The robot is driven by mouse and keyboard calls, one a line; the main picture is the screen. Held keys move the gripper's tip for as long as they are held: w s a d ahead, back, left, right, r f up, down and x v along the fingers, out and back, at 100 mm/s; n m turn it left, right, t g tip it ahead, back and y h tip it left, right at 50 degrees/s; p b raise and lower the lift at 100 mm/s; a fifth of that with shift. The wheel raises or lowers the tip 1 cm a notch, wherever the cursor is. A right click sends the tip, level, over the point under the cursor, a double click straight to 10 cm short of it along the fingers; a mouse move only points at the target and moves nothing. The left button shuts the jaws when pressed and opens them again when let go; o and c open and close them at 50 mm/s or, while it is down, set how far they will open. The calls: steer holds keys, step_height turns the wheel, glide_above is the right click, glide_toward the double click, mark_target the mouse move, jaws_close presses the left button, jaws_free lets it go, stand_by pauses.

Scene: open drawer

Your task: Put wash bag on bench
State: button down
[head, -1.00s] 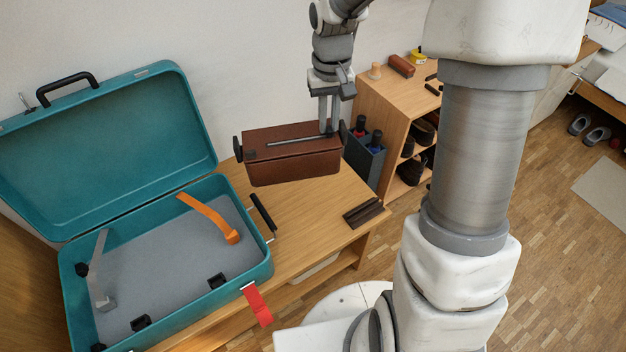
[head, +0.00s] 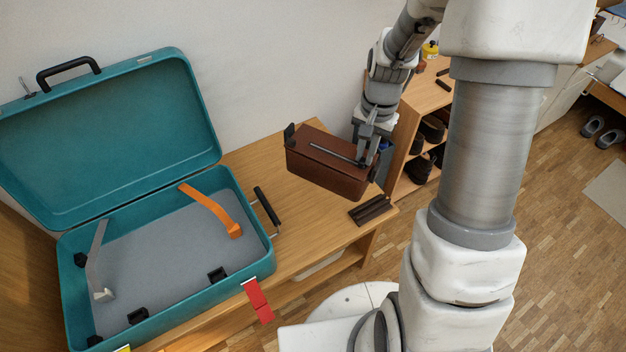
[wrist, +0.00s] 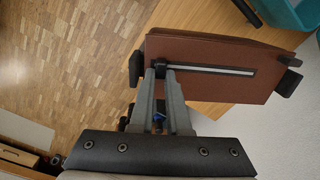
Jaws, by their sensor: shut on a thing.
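The wash bag (head: 325,165) is a brown box-shaped bag with a grey zip along its top and black tabs at its ends. My gripper (head: 366,158) is shut on the bag near one end of the zip. In the head view the bag is over the right part of the wooden bench (head: 262,154), tilted a little; whether it touches the bench I cannot tell. In the wrist view the bag (wrist: 205,52) lies across the two fingers (wrist: 160,75), which meet at its tab end.
An open teal suitcase (head: 262,262) stands on the left of the bench, with orange and grey straps inside. A dark slotted block (head: 370,210) lies at the bench's right front corner. A shoe shelf (head: 440,95) stands behind right. Bare bench lies between suitcase and bag.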

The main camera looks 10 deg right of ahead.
steer(key=s+d+f+m+b, duration=0.2)
steer(key=s+d+f+m, duration=0.2)
steer(key=f+m, duration=0.2)
steer(key=w+a+f+b, duration=0.1)
steer(key=w+a+f, duration=0.1)
steer(key=w+a+f+b, duration=0.1)
steer(key=w+a+f, duration=0.1)
steer(key=w+a, duration=0.1)
steer(key=w+a+f+b, duration=0.1)
steer(key=w+a+f, duration=0.1)
steer(key=w+f, duration=0.1)
steer(key=shift+w+a, duration=0.2)
steer(key=shift+w, duration=0.05)
steer(key=shift+f+b, duration=0.8)
steer(key=shift+f, duration=1.2)
steer(key=shift+f, duration=0.2)
steer(key=c, duration=0.9)
jaws_free()
steer(key=shift+r, duration=0.1)
